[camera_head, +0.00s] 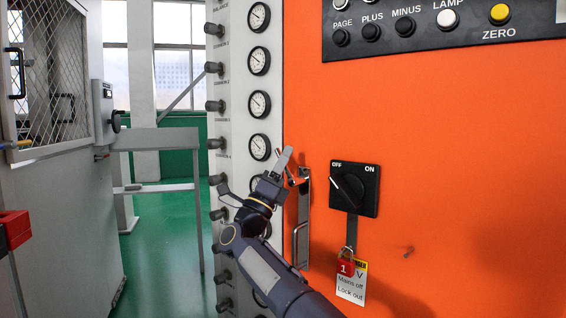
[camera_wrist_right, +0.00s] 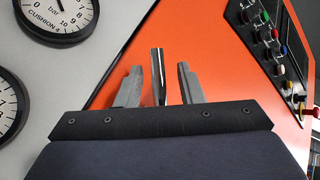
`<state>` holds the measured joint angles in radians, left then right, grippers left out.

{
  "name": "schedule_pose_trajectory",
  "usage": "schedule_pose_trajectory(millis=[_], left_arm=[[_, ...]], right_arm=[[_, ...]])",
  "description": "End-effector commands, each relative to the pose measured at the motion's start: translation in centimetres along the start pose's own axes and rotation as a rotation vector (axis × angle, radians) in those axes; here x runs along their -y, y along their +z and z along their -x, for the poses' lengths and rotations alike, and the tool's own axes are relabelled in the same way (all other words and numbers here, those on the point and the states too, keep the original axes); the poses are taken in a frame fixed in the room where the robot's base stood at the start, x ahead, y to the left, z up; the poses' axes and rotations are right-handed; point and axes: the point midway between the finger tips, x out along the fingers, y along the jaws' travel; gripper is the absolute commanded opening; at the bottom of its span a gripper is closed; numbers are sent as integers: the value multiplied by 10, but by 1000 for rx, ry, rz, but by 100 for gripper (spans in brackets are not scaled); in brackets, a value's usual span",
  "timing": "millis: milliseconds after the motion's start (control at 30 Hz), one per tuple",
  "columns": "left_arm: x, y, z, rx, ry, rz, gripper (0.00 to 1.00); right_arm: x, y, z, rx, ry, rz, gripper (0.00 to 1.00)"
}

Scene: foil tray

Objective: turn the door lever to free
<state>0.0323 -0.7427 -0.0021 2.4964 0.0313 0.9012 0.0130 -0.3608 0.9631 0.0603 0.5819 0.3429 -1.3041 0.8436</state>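The door lever (camera_wrist_right: 158,78) is a shiny metal bar. In the right wrist view it stands between the two fingers of my right gripper (camera_wrist_right: 157,68), with a gap on each side. In the head view my right gripper (camera_head: 292,168) is at the upper end of a tall metal plate (camera_head: 304,205) on the left edge of the orange door (camera_head: 420,140); its fingers are spread and hide most of the lever. A metal pull handle (camera_head: 296,245) is lower on that plate. My left gripper is not in view.
A black rotary switch (camera_head: 354,189) is right of the plate, with a red padlock (camera_head: 345,264) and tag (camera_head: 352,285) hanging below. A gauge column (camera_head: 235,100) with knobs stands close left of my gripper. A button panel (camera_head: 440,28) is above. Green floor lies further left.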

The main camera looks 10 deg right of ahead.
Motion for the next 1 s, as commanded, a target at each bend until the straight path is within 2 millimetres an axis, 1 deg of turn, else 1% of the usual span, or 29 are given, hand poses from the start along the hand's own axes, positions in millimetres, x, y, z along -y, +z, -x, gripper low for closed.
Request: schedule_pose_trajectory(millis=[67,167,400,500,600,700,1000], left_arm=[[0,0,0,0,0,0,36],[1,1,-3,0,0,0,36],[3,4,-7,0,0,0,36],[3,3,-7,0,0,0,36],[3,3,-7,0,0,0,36],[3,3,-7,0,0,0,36],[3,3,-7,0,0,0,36]], right_arm=[[0,0,2,1,1,0,34],[-1,0,12,2,2,0,34],[-1,0,52,2,3,0,34],[0,0,66,1,2,0,34],[0,0,74,0,1,0,34],[0,0,78,0,0,0,34],[0,0,78,0,0,-1,34]])
